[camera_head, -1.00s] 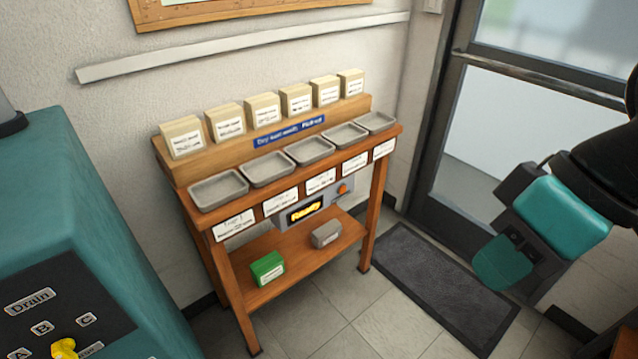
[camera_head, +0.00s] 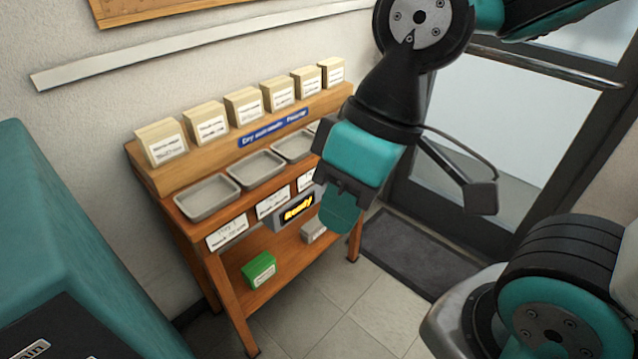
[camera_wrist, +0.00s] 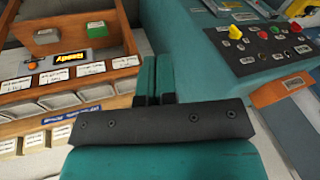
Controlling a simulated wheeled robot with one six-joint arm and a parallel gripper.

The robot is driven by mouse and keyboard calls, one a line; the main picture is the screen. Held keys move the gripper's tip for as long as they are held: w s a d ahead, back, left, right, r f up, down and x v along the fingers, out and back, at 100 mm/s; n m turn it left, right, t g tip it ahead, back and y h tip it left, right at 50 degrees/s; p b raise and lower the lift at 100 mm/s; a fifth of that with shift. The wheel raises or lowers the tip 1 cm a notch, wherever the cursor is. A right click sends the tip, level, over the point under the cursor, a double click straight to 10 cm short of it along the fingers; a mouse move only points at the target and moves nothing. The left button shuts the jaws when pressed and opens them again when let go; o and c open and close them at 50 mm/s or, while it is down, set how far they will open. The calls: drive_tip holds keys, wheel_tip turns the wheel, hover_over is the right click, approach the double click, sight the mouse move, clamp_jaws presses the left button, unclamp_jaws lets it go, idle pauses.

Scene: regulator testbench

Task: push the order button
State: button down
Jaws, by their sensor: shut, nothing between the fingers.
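A small grey panel with a lit "Ready" display (camera_head: 299,207) is on the front of the wooden bench. In the wrist view the display (camera_wrist: 69,58) has an orange button (camera_wrist: 32,66) beside it. In the head view my gripper hides that button. My gripper (camera_head: 340,213) is shut and empty, its teal fingers pointing down in front of the bench's right part. In the wrist view the closed fingers (camera_wrist: 157,76) are to the right of the panel and apart from it.
The bench holds several grey trays (camera_head: 207,197) and cream boxes (camera_head: 161,142). A green box (camera_head: 259,271) and a grey box (camera_head: 313,230) sit on its lower shelf. A teal machine (camera_head: 45,200) stands left; its black panel (camera_wrist: 262,47) carries several knobs. Tiled floor in front is clear.

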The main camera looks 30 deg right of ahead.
drive_tip(key=shift+f, duration=0.1)
drive_tip(key=w+d+f+m+t+y+b, duration=0.1)
drive_tip(key=w+d+f+m+t+b, duration=0.15)
drive_tip(key=w+f+b, duration=0.5)
drive_tip(key=w+d+f+m+t+b, duration=0.1)
drive_tip(key=w+d+f+m+b, duration=0.3)
drive_tip(key=w+f, duration=0.65)
drive_tip(key=w+d+f+m+t+h+b, duration=0.1)
drive_tip(key=w+d+f+b, duration=0.4)
drive_tip(key=d+f, duration=0.5)
drive_tip(key=w+d+f+m+t+h+b, duration=0.2)
drive_tip(key=w+d+f+m+t+b, duration=0.2)
drive_tip(key=d+f, duration=0.7)
drive_tip(key=w+b, duration=0.2)
drive_tip(key=w, duration=0.1)
drive_tip(key=shift+d, duration=0.3)
drive_tip(key=shift+w+f, duration=0.1)
drive_tip(key=shift+w, duration=0.05)
drive_tip(key=w+a, duration=0.3)
drive_tip(key=w, duration=0.5)
drive_tip(key=shift+w, duration=0.1)
